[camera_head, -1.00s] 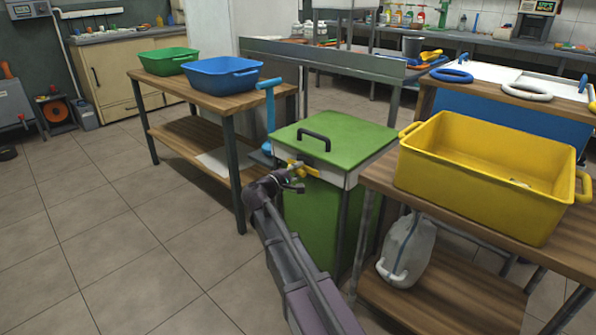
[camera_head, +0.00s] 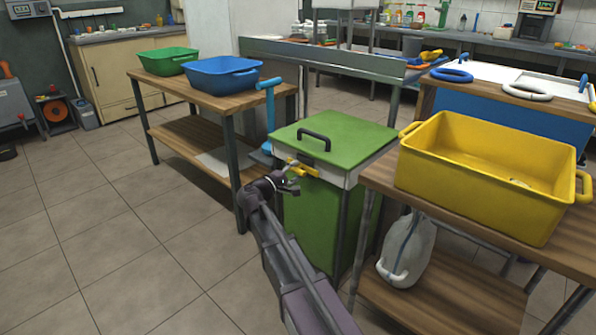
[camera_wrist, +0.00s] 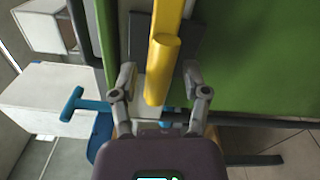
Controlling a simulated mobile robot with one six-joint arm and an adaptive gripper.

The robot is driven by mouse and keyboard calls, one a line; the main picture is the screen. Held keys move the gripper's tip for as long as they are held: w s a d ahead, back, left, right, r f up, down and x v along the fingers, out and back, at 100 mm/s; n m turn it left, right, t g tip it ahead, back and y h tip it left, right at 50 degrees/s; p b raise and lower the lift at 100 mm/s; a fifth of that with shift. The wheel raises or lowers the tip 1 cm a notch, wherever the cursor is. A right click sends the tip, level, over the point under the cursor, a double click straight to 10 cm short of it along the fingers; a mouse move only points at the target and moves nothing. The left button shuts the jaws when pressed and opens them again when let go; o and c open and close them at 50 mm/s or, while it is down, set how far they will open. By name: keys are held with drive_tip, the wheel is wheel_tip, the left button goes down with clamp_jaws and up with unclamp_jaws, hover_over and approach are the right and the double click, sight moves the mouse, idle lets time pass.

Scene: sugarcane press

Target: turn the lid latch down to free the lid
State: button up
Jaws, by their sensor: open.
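The yellow lid latch (camera_head: 305,169) is on the front face of the green press box, just under the green lid (camera_head: 350,130). The lid lies closed and has a black handle (camera_head: 314,138). My gripper (camera_head: 291,182) is just in front of the latch, low and to its left. In the wrist view the yellow latch (camera_wrist: 163,72) runs up the picture between the spread fingers of my open gripper (camera_wrist: 160,78). Gaps show on both sides, so it is not clamped. The latch's pivot is hard to make out.
A table with a blue tub (camera_head: 222,76) and a green tub (camera_head: 168,62) stands left. A blue-handled tool (camera_head: 269,110) is upright beside the box. A table with a yellow tub (camera_head: 480,185) stands close on the right. Open floor (camera_head: 110,230) lies left.

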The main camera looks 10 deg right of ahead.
drive_tip(key=v, duration=1)
drive_tip(key=shift+s+a, duration=0.15)
drive_tip(key=s+d+f+m+g+y+p, duration=0.5)
drive_tip(key=s+d+g+y+p, duration=0.15)
drive_tip(key=s+d, duration=0.35)
drive_tip(key=s+a+r+m+g+y+p, duration=0.1)
drive_tip(key=s+m+g+y+p, duration=0.35)
drive_tip(key=s+y+p, duration=0.55)
wheel_tip(320, 180, up, 38)
drive_tip(key=s+h+p, duration=0.2)
drive_tip(key=p, duration=3.4)
